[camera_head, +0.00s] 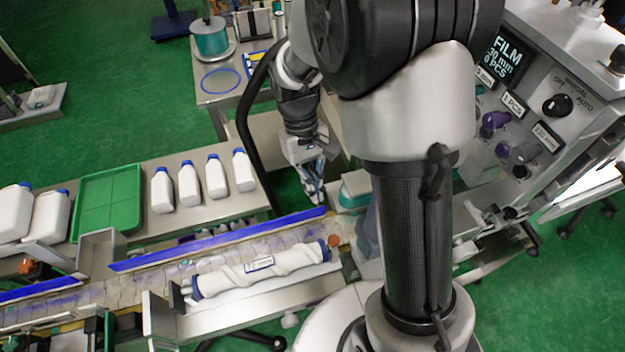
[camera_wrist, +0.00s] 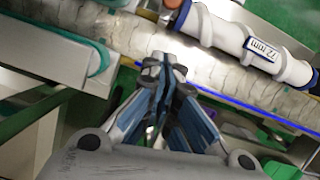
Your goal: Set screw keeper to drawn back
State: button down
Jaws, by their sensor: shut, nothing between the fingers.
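The white spiral screw (camera_head: 262,270) with blue end collars and a 72 mm label lies along the near side of the conveyor. In the wrist view the screw (camera_wrist: 228,36) crosses the upper right. A small orange-red knob (camera_head: 334,241) sits at the screw's right end and may be the keeper; I cannot tell its position. It shows only partly at the top edge of the wrist view (camera_wrist: 172,4). My gripper (camera_head: 319,198) is shut and empty, pointing down beyond the conveyor's blue rail. In the wrist view my gripper's tips (camera_wrist: 165,68) are apart from the knob and screw.
The blue rail (camera_head: 220,238) runs along the conveyor's far side. White bottles (camera_head: 188,186) and a green tray (camera_head: 107,202) stand on the table at left. A control panel (camera_head: 520,110) with knobs is at right. A teal-edged machine part (camera_wrist: 70,55) lies left of my fingers.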

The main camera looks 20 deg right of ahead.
aim_at(333, 242)
jog(key=s+f+b, duration=0.2)
jog(key=s+f, duration=0.3)
jog(key=shift+s+d, duration=0.15)
jog(key=shift+d, duration=0.25)
jog(key=shift+f, duration=0.1)
jog(key=shift+s, duration=0.15)
